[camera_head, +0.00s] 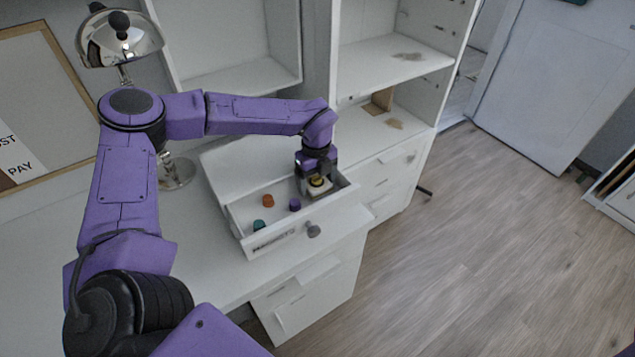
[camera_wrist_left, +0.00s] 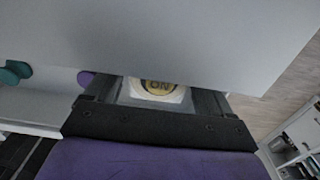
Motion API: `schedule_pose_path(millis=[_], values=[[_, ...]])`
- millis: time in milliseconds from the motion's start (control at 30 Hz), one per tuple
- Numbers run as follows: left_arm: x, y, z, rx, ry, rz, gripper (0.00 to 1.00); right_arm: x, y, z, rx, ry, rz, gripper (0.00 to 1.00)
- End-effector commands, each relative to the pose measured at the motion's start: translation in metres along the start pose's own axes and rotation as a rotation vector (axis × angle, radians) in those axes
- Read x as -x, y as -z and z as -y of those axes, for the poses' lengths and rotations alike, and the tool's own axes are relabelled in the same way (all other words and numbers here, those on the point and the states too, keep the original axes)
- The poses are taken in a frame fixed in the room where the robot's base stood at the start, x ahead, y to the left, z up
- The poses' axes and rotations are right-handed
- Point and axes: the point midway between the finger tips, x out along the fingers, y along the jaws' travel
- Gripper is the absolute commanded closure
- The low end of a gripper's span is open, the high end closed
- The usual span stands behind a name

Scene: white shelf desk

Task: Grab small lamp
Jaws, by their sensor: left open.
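A small white square block with a round yellow top (camera_head: 316,181), likely the small lamp, sits at the right end of an open white drawer (camera_head: 240,222). In the left wrist view its round top (camera_wrist_left: 159,87) shows lettering that reads like "ON" upside down. My left gripper (camera_head: 317,176) reaches down into the drawer over it. The fingers (camera_wrist_left: 157,98) are open, one on each side of the block; I cannot tell whether they touch it. A larger chrome lamp (camera_head: 120,42) stands at the back left, its stem partly hidden by my arm. My right gripper is not in view.
Orange (camera_head: 268,201), purple (camera_head: 294,205) and teal (camera_head: 259,225) small pieces lie in the drawer left of the gripper. White shelves (camera_head: 385,60) rise behind. The desktop front left is clear.

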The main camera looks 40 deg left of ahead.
Motion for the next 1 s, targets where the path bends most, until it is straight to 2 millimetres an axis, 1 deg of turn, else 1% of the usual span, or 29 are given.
schedule_pose_path(millis=[67, 233, 267, 300, 367, 400, 667, 767, 867, 967, 1000], values=[[-0.004, 0.000, 0.000, 0.000, 0.000, 0.000, 0.17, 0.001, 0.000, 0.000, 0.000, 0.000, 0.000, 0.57], [-0.004, 0.000, 0.001, -0.001, 0.001, 0.000, 0.17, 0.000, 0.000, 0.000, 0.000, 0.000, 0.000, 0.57], [-0.004, 0.001, 0.001, -0.001, 0.001, 0.000, 0.27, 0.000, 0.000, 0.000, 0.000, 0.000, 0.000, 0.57], [-0.004, 0.001, 0.001, -0.001, 0.001, 0.000, 0.40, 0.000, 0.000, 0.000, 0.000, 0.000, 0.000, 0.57], [-0.004, 0.001, 0.001, -0.001, 0.000, 0.000, 0.59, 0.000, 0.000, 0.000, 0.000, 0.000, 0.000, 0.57], [-0.004, 0.001, 0.001, -0.001, 0.000, 0.000, 0.64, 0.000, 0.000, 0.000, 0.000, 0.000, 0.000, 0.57], [-0.004, 0.001, 0.001, -0.002, -0.001, 0.000, 0.64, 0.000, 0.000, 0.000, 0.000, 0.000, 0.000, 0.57], [0.000, 0.001, 0.001, -0.002, -0.001, 0.000, 0.64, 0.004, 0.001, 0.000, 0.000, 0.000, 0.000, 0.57], [0.013, 0.001, 0.001, -0.002, 0.000, 0.000, 0.64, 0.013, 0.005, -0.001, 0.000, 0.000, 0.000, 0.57], [0.034, 0.001, 0.001, -0.002, 0.002, 0.000, 0.64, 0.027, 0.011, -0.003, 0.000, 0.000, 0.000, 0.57], [0.041, 0.005, -0.001, -0.004, 0.001, -0.001, 0.64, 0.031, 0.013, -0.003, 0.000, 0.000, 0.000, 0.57]])
